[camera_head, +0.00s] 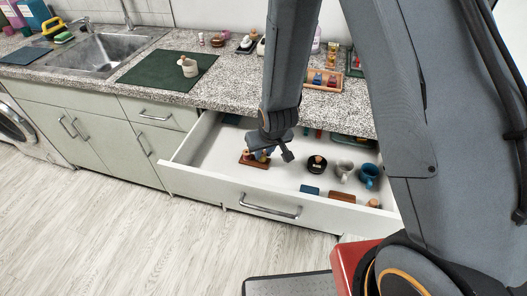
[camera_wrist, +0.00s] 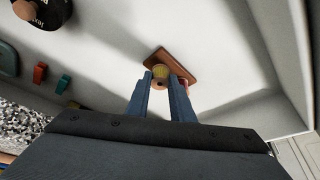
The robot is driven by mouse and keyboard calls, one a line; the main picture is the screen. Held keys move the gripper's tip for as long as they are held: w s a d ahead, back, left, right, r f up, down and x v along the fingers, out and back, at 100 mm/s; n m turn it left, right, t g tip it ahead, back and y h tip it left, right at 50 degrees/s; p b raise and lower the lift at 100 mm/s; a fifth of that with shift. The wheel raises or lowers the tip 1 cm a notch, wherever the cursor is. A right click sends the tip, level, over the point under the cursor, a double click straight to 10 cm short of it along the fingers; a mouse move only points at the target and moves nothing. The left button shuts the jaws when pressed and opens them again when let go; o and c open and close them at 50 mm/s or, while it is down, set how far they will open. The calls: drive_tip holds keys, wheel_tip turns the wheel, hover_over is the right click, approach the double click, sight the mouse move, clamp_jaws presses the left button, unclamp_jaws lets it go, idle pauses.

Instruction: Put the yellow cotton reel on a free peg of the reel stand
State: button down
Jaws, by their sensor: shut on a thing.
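In the head view my gripper (camera_head: 273,150) reaches down into the open drawer. A small red or pink piece (camera_wrist: 184,84) shows by the right finger. The fingers hide much of the base, so I cannot tell which pegs are free or whether the reel touches one.
The open drawer (camera_head: 208,186) also holds a black round pot (camera_head: 317,164), a grey mug (camera_head: 344,170), a blue mug (camera_head: 369,174) and small blocks. Its front wall (camera_head: 180,181) is close to the wooden base. A wooden tray (camera_head: 338,88) with coloured pieces stands on the counter.

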drive_tip(key=shift+f+b, duration=0.3)
drive_tip(key=shift+f, duration=0.3)
drive_tip(key=c, duration=1.5)
unclamp_jaws()
drive_tip(key=shift+o, duration=0.2)
drive_tip(key=s+d+r+m+g+h+b, duration=0.1)
drive_tip(key=s+d+r+m+g, duration=0.2)
drive_tip(key=s+d+r, duration=1.1)
wheel_tip(320, 180, up, 4)
drive_tip(key=shift+s+d+r, duration=0.15)
drive_tip(key=shift+s+d, duration=0.15)
drive_tip(key=shift+s, duration=0.15)
